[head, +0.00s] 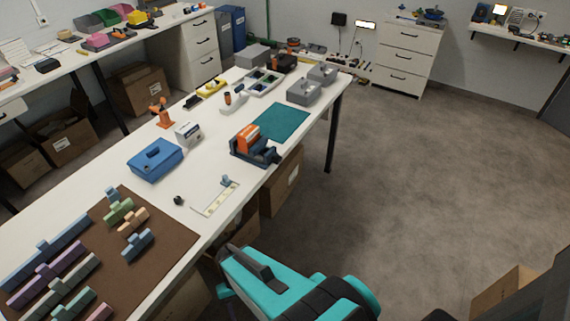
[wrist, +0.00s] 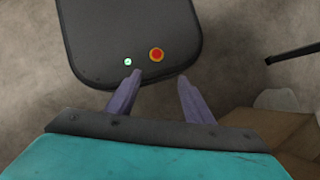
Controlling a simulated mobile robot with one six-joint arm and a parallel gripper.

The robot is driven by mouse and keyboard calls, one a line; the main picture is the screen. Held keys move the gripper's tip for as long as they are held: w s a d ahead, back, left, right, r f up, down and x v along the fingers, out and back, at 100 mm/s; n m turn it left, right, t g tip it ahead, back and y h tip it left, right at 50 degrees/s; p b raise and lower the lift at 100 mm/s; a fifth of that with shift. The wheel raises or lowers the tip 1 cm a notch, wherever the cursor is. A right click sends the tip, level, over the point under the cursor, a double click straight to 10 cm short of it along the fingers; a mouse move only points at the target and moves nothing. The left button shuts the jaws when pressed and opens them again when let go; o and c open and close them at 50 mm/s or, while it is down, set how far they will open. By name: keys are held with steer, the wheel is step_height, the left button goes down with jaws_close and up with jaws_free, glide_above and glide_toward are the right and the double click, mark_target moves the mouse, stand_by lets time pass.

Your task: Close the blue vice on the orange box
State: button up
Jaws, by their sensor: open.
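The blue vice (head: 262,158) sits on the long white table near its right edge, in the head view. The orange box (head: 248,137) stands upright in it, with a pale band across its lower part. I cannot tell whether the vice's jaws touch the box. In the head view my teal arm is at the bottom, off the table's near edge and well away from the vice. The vice and box are not in the wrist view.
A teal mat (head: 281,123) lies just beyond the vice. A blue case (head: 155,160), a small white box (head: 188,134) and an orange figure (head: 160,114) stand to its left. Cardboard cartons (head: 282,182) stand under the table.

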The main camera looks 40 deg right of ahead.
steer(key=s+n+h, duration=0.1)
steer(key=n, duration=0.1)
steer(key=s+f+n+h, duration=0.1)
steer(key=n+h, duration=0.1)
steer(key=shift+s+d+n, duration=0.1)
steer(key=shift+s+n, duration=0.05)
steer(key=shift+n, duration=0.25)
